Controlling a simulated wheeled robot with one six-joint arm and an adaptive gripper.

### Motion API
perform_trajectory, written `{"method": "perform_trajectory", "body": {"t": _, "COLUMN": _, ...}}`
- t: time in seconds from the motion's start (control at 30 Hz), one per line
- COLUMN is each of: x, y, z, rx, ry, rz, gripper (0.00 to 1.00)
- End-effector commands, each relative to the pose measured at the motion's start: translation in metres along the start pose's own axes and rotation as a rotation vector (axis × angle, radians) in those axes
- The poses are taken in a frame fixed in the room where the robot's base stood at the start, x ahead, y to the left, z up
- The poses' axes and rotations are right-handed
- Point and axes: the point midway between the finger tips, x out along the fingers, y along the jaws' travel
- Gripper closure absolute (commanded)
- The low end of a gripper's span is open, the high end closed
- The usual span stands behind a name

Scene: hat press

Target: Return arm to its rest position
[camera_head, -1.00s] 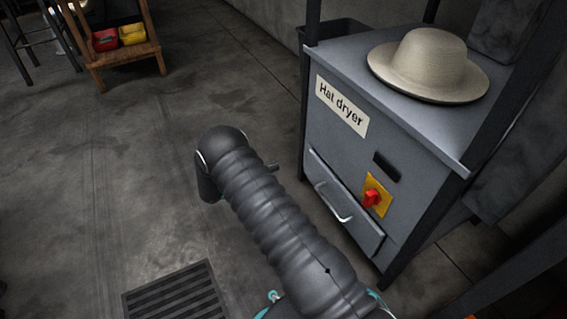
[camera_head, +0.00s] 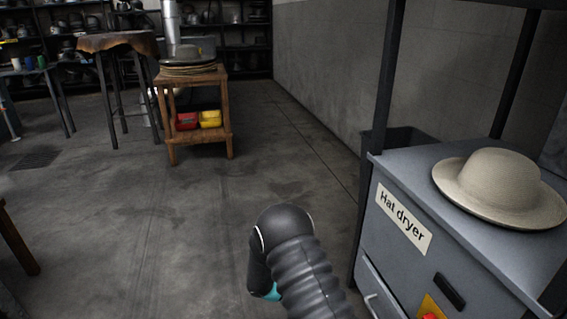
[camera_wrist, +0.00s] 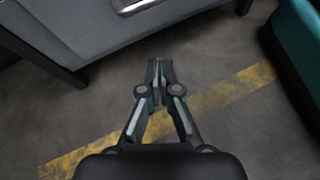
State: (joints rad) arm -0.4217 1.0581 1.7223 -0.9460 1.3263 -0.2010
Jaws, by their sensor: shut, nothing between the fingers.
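My gripper (camera_wrist: 159,72) shows in the wrist view with its fingertips together, empty, above the grey floor and a worn yellow floor line. The drawer front and lower edge of a grey cabinet lie beyond it at the upper left. In the head view my arm is folded at the bottom middle, in front of the grey hat dryer (camera_head: 365,225), and the gripper itself is hidden there. A beige hat (camera_head: 497,180) rests on top of the dryer, apart from my arm.
A wooden stand (camera_head: 205,143) with hats on top and a red bin (camera_head: 187,121) and yellow bin (camera_head: 210,119) below stands farther back. A tall stool (camera_head: 118,80) is to its left. Dark shelves line the back wall. The floor (camera_head: 150,240) left of my arm is clear.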

Motion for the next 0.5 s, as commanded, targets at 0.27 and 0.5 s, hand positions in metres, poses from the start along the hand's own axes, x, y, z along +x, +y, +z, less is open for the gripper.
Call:
{"method": "perform_trajectory", "body": {"t": 0.27, "x": -0.03, "y": -0.035, "z": 0.071, "rx": 0.226, "ry": 0.209, "rz": -0.206, "gripper": 1.0}}
{"method": "perform_trajectory", "body": {"t": 0.5, "x": -0.059, "y": -0.062, "z": 0.133, "rx": 0.434, "ry": 0.38, "rz": -0.362, "gripper": 1.0}}
